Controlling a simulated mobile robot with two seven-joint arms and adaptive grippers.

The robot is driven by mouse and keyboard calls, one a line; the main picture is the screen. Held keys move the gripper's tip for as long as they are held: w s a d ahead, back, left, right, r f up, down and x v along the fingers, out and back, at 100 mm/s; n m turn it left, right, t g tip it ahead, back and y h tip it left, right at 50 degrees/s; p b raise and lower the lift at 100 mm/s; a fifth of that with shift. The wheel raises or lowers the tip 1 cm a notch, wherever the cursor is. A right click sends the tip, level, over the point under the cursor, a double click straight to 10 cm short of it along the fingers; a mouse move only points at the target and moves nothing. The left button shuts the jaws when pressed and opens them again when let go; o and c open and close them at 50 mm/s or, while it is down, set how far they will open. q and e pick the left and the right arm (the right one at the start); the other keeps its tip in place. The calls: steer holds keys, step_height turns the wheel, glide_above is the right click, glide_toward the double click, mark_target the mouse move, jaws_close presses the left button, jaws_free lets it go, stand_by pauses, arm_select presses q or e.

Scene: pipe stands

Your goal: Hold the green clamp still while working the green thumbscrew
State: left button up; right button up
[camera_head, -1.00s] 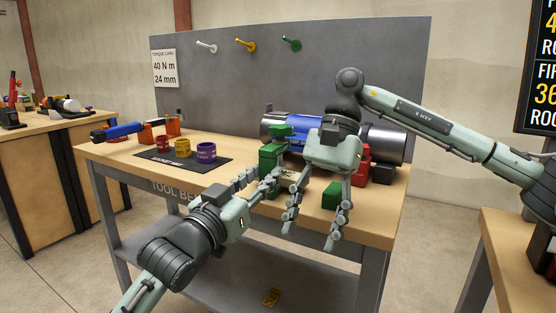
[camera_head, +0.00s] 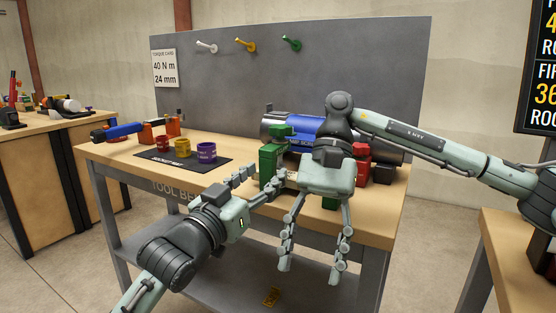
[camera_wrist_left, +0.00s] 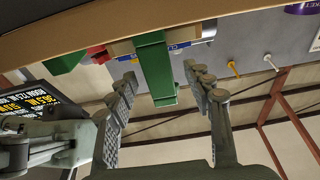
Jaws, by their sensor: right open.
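The green clamp (camera_head: 270,163) stands upright at the pipe's left end on the bench. A green piece on its top (camera_head: 281,131) may be the thumbscrew; I cannot tell for sure. My left gripper (camera_head: 264,177) is beside the clamp's front. In the left wrist view its fingers (camera_wrist_left: 160,74) are spread, with the green clamp (camera_wrist_left: 153,62) showing between them and gaps either side. My right gripper (camera_head: 311,267) is open and empty, fingers pointing down in front of the bench edge. It hides part of the pipe and a lower green block (camera_head: 329,203).
The bench (camera_head: 215,176) carries a blue-banded pipe (camera_head: 303,131), a red clamp (camera_head: 362,160), a black mat (camera_head: 163,157) with coloured sockets, and a blue-handled tool (camera_head: 122,131). A grey back panel (camera_head: 220,75) with pegs stands behind. Bench space at front left is clear.

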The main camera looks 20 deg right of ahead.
arm_select(q)
steer(key=v, duration=1.2)
stand_by(0.4)
